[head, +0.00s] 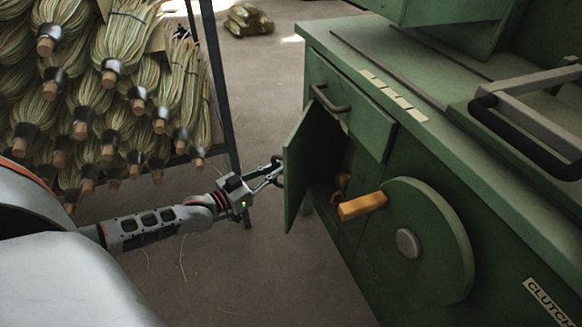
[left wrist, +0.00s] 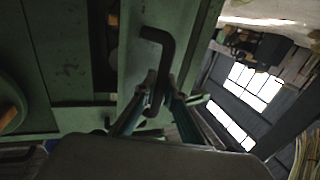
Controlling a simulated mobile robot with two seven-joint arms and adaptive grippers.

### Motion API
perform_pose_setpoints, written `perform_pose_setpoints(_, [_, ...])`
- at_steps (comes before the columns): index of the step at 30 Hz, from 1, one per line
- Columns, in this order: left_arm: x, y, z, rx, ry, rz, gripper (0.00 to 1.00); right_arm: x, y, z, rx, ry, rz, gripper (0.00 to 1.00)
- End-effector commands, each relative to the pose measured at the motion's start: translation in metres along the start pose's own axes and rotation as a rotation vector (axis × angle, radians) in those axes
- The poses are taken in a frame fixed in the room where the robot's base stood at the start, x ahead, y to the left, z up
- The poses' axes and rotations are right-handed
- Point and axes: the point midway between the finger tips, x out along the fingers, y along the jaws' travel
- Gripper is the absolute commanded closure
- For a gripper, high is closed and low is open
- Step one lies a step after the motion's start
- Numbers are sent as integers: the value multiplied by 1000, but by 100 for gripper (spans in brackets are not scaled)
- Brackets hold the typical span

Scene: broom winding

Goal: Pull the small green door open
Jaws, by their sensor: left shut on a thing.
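The small green door (head: 312,160) stands partly open, swung out from the front of the green cabinet below a drawer. My left gripper (head: 277,172) is at the outer face of the door and is shut on its handle. In the left wrist view the dark bent handle (left wrist: 166,42) passes between the fingers of my left gripper (left wrist: 160,92), against the green door panel (left wrist: 136,70). The opening behind the door is dark, with small brownish objects (head: 341,186) inside. My right gripper is not in view.
A drawer (head: 350,105) with a dark handle sits above the door. Right of the opening are a green wheel (head: 425,245) and its orange crank handle (head: 362,205). A rack of brooms (head: 110,90) stands left. Bare floor (head: 265,100) lies between.

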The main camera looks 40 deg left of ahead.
Motion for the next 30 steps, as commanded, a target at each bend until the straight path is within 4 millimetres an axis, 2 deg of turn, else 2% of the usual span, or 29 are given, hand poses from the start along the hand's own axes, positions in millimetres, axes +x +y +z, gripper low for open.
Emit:
perform_pose_setpoints(1, [-4, -9, 3, 2, -4, -1, 100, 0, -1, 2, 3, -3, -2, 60])
perform_pose_setpoints(6, [-9, -29, 3, 0, -4, -2, 100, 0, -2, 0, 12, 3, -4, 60])
perform_pose_setpoints(12, [-11, -44, 3, -1, -3, -2, 100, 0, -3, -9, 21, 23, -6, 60])
perform_pose_setpoints(18, [-11, -51, 2, -1, -2, -1, 100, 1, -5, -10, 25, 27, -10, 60])
perform_pose_setpoints(30, [-11, -51, 1, -1, -1, -1, 100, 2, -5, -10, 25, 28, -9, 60])
